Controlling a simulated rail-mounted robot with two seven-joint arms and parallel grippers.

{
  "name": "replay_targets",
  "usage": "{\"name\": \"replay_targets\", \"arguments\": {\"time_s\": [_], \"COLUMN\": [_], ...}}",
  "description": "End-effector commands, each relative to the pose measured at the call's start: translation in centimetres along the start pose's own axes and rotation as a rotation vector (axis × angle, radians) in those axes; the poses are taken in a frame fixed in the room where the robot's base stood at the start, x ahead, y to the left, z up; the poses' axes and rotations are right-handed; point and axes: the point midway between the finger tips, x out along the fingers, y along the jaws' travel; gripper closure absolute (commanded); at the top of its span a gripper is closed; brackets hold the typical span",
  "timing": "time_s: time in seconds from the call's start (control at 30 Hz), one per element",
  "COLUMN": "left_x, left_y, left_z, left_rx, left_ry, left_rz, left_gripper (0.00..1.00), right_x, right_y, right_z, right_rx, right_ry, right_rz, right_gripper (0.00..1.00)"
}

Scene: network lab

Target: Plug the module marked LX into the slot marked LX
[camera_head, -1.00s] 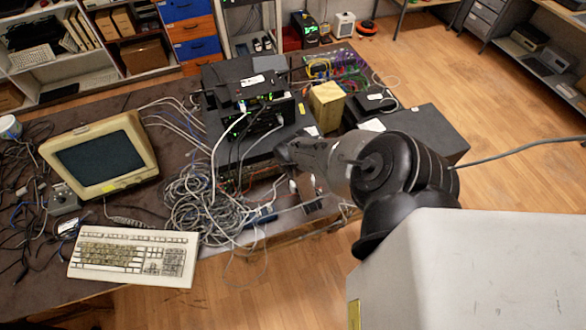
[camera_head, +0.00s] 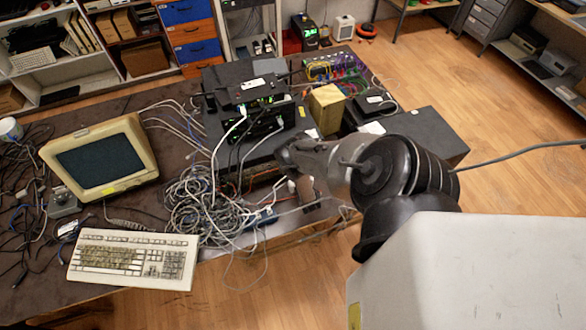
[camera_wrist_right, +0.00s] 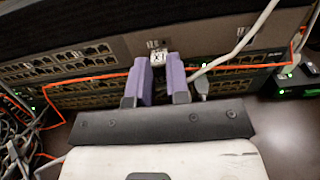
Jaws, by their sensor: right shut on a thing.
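My right gripper (camera_wrist_right: 160,82) shows in the right wrist view as two purple fingers in front of a rack of network gear. The fingers are shut on a narrow thing that is mostly hidden between them, taken to be the module. A small white label (camera_wrist_right: 158,58) just beyond the fingertips reads like LX upside down. I cannot tell whether it is on the module or by the slot, and the slot opening is not clearly visible. In the head view my right arm reaches to the front of the dark equipment stack (camera_head: 235,85), and its fingers are hidden. My left gripper is not in view.
Rows of ports (camera_wrist_right: 95,52) lie left of the fingers. An orange cable (camera_wrist_right: 85,83) and a white cable (camera_wrist_right: 245,35) cross the rack front. A tangle of grey cables (camera_head: 205,205), a keyboard (camera_head: 133,258) and a monitor (camera_head: 100,158) are on the table's left.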

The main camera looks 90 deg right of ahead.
Motion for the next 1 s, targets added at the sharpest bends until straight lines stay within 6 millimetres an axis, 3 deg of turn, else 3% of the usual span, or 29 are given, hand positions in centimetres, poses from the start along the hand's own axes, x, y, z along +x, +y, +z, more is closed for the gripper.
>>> {"name": "replay_targets", "arguments": {"time_s": [0.17,0.2,0.47,0.77,1.0], "left_x": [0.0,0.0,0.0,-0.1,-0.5], "left_y": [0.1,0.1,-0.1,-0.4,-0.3], "left_z": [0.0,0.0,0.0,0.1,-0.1], "left_rx": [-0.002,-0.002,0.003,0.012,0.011], "left_ry": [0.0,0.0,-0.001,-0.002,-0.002], "left_rz": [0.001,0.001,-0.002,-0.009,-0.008], "left_gripper": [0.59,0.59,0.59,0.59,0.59], "right_x": [0.3,0.3,0.2,0.0,-3.3], "right_y": [0.0,0.0,0.0,0.0,0.0], "right_z": [0.0,0.0,0.0,0.0,0.0], "right_rx": [0.0,0.0,0.0,0.0,-0.001], "right_ry": [-0.001,-0.001,0.0,0.001,0.006], "right_rz": [0.0,0.0,0.0,0.0,0.0], "right_gripper": [1.0,0.8,0.55,0.54,0.54]}}
